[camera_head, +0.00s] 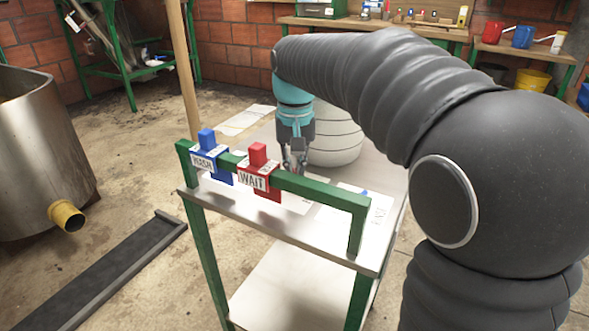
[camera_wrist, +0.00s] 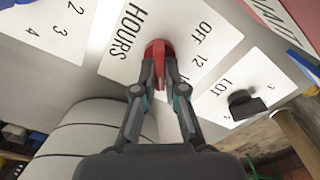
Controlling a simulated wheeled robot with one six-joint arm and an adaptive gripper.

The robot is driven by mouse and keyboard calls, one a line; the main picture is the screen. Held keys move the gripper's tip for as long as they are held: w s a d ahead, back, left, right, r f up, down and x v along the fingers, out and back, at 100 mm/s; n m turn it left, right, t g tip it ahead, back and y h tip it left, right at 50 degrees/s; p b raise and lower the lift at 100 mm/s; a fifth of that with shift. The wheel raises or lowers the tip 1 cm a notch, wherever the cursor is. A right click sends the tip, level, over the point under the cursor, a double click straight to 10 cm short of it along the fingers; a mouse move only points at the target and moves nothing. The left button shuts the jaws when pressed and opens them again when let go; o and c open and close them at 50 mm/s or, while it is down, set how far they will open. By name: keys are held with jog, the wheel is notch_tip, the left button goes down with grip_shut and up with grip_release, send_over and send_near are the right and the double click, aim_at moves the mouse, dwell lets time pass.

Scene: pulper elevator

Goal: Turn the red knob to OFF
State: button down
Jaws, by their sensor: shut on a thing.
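In the wrist view a red knob (camera_wrist: 157,52) sits on a white plate marked HOURS, OFF and 12. My gripper (camera_wrist: 160,72) is shut on the red knob, with one finger on each side of it. The OFF mark (camera_wrist: 203,33) lies to the right of the knob. The fingers hide part of the knob, and I cannot tell which mark it points at. In the head view my gripper (camera_head: 295,165) is behind the green rail, and the knob is hidden there.
A black knob (camera_wrist: 243,103) on the LOT plate is right of my gripper. The green rail (camera_head: 315,192) carries a blue WASH block (camera_head: 211,160) and a red WAIT block (camera_head: 259,178). A pale ribbed round object (camera_head: 336,138) stands close behind my gripper.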

jog(key=n, duration=0.5)
jog(key=shift+a+n, duration=0.25)
jog(key=shift+n, duration=0.15)
jog(key=n, duration=0.5)
jog(key=shift+s+a, duration=0.15)
jog(key=shift+s, duration=0.05)
jog(key=n, duration=0.5)
jog(key=shift+s+n, duration=0.2)
jog(key=shift+n, duration=0.2)
jog(key=n, duration=0.4)
jog(key=shift+s+n, duration=0.2)
jog(key=shift+n, duration=0.5)
jog(key=c, duration=1.2)
grip_release()
jog(key=shift+c, duration=0.2)
